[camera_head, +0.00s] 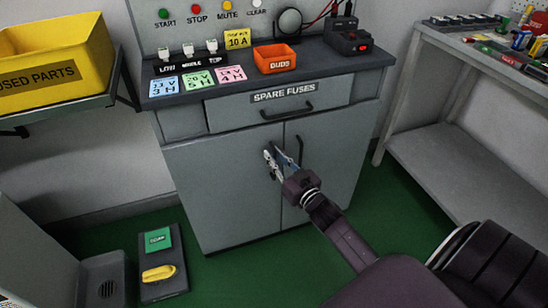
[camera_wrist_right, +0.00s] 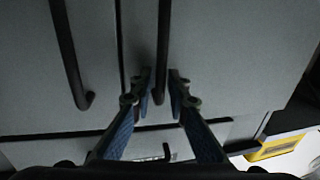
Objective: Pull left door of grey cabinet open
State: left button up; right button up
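The grey cabinet (camera_head: 228,187) stands in the middle of the head view with both doors flush. The left door's dark bar handle (camera_wrist_right: 163,40) is upright beside the seam between the doors. My right gripper (camera_head: 271,152) is at this handle. In the right wrist view its fingers (camera_wrist_right: 161,84) stand on either side of the handle's end, with narrow gaps, so it looks open around it. The right door's handle (camera_head: 300,150) is free; it also shows at the left of the wrist view (camera_wrist_right: 68,55). My left gripper is out of view.
A drawer (camera_head: 225,113) labelled SPARE FUSES sits above the doors. An orange bin (camera_head: 275,60) stands on the cabinet top. A shelf bench (camera_head: 450,165) is at the right. A dark floor unit (camera_head: 165,285) lies left of the cabinet. Green floor before the doors is mostly clear.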

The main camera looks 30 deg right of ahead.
grip_shut()
jog(key=shift+a, duration=0.1)
dwell(0.4)
